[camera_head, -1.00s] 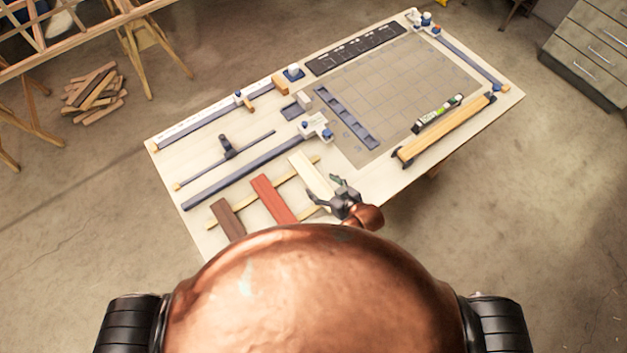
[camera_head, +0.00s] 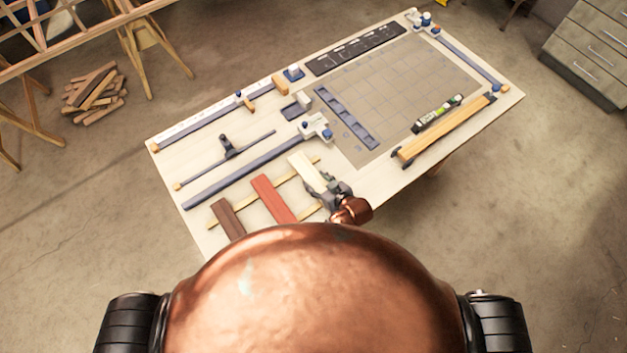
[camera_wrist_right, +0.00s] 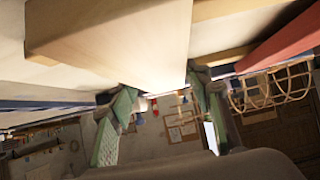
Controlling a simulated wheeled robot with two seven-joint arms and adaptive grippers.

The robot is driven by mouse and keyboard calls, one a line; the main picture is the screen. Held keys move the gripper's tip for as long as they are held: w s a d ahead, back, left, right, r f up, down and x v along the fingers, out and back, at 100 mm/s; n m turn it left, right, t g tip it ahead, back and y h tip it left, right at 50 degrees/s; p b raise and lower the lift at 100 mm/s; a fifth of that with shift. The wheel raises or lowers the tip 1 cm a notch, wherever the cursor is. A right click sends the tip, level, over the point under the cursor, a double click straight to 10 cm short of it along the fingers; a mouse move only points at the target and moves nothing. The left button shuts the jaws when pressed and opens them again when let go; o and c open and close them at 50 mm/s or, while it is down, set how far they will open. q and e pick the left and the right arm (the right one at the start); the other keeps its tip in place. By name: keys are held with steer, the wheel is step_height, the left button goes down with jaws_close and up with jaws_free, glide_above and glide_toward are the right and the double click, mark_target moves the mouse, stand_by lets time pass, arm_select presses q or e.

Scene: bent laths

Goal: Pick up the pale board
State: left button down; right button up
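The pale board (camera_head: 307,172) lies on the worktable beside a red board, across thin light strips. My right gripper (camera_head: 333,193) is at its near end in the head view and covers that end. In the right wrist view the pale board (camera_wrist_right: 120,35) fills the upper middle, and the spread green-padded fingers of my right gripper (camera_wrist_right: 160,105) stand to either side of its end. The fingers are apart, and I see no clear grip on the board. My left gripper is not in view.
The red board (camera_head: 272,199) and a dark brown board (camera_head: 228,219) lie to the left of the pale board. A long clamp (camera_head: 245,172) lies behind them. A yellow wooden bar (camera_head: 445,130) and a level (camera_head: 437,113) lie to the right. The table's near edge is close to my right gripper.

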steer(key=c, duration=0.8)
steer(key=shift+o, duration=0.2)
steer(key=shift+r, duration=0.1)
